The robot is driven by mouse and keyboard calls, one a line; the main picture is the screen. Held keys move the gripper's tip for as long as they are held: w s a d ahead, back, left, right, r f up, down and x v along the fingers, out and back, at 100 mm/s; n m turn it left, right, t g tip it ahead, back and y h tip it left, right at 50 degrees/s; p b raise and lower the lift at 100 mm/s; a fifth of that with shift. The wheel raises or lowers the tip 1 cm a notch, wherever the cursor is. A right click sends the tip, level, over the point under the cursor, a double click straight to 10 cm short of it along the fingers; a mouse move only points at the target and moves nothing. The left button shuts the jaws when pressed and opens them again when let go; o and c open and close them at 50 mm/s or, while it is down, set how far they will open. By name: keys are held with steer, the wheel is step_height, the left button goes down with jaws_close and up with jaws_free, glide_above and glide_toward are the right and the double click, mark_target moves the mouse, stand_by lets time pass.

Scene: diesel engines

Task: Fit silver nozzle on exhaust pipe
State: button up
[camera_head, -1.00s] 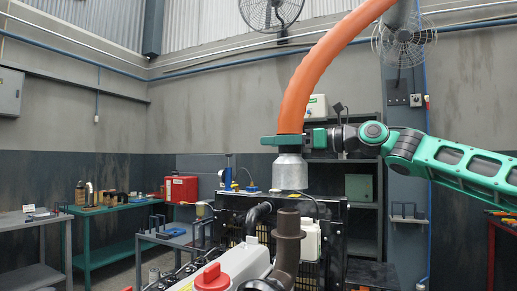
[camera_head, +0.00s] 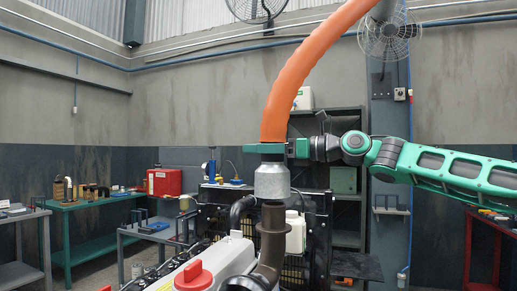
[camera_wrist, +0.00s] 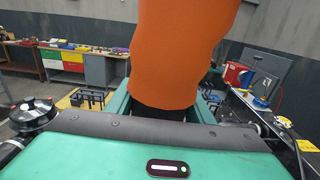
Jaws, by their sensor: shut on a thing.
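The silver nozzle (camera_head: 271,182) hangs at the lower end of a thick orange hose (camera_head: 296,78). My gripper (camera_head: 266,148) is shut around the hose end, just above the nozzle. The brown exhaust pipe (camera_head: 272,232) stands upright from the engine. The nozzle's lower rim is directly above the pipe's top in the head view, touching or nearly so; I cannot tell whether it overlaps. In the wrist view the orange hose (camera_wrist: 178,50) rises between my gripper's fingers (camera_wrist: 160,105). The nozzle and pipe are hidden there.
The engine (camera_head: 215,265) with a red cap (camera_head: 193,276) is below. A black hose (camera_head: 240,210) and a white bottle (camera_head: 295,232) flank the pipe. Benches stand left, with a red box (camera_head: 164,182). A shelf (camera_head: 345,165) stands behind, and a red-framed table (camera_head: 484,245) is at right.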

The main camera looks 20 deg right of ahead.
mark_target(290, 179)
step_height(290, 179, down, 8)
stand_by(1.1)
stand_by(0.4)
steer(key=o, duration=1.5)
steer(key=shift+s, duration=0.1)
steer(key=v, duration=1)
steer(key=shift+s+d, duration=0.1)
steer(key=shift+d, duration=0.25)
